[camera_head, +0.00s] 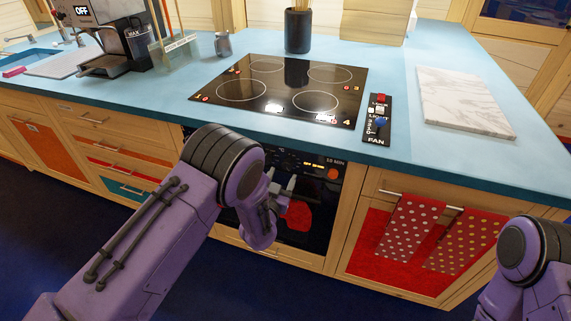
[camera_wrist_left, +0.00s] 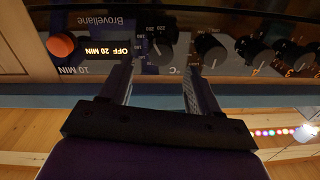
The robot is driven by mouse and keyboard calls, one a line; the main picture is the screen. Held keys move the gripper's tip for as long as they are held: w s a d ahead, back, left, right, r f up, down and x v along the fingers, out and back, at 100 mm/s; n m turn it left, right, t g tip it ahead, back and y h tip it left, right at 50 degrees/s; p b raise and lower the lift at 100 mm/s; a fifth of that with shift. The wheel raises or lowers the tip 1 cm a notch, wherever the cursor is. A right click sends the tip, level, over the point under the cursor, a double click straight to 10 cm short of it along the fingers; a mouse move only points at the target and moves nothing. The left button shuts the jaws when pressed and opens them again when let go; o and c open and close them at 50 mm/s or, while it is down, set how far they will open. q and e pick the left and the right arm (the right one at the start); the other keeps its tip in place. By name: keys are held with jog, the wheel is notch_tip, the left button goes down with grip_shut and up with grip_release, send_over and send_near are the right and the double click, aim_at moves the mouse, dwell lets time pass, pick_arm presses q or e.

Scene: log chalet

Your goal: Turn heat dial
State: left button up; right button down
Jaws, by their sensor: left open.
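The oven (camera_head: 290,225) is built in below the cooktop, with a dark control panel (camera_head: 300,163) along its top. My left gripper (camera_head: 283,190) is in front of this panel and hides part of it. In the left wrist view the panel appears upside down. There, my left gripper (camera_wrist_left: 160,82) is open and empty. A dark dial (camera_wrist_left: 162,46) lies between its fingers in the picture, with a °C mark nearby. Another dial (camera_wrist_left: 210,50) sits just right of the right finger. Contact with either cannot be told. My right gripper is out of view.
An orange button (camera_wrist_left: 62,44) and a lit display (camera_wrist_left: 103,49) are left of the dials in the wrist view; more dials (camera_wrist_left: 250,47) line up right. Above the oven are a black cooktop (camera_head: 315,72) and blue counter (camera_head: 425,150). Dotted towels (camera_head: 408,228) hang to the right.

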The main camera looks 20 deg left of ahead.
aim_at(287, 166)
pick_arm(q)
jog(key=w, duration=0.5)
jog(key=shift+c, duration=0.3)
jog(key=c, duration=1)
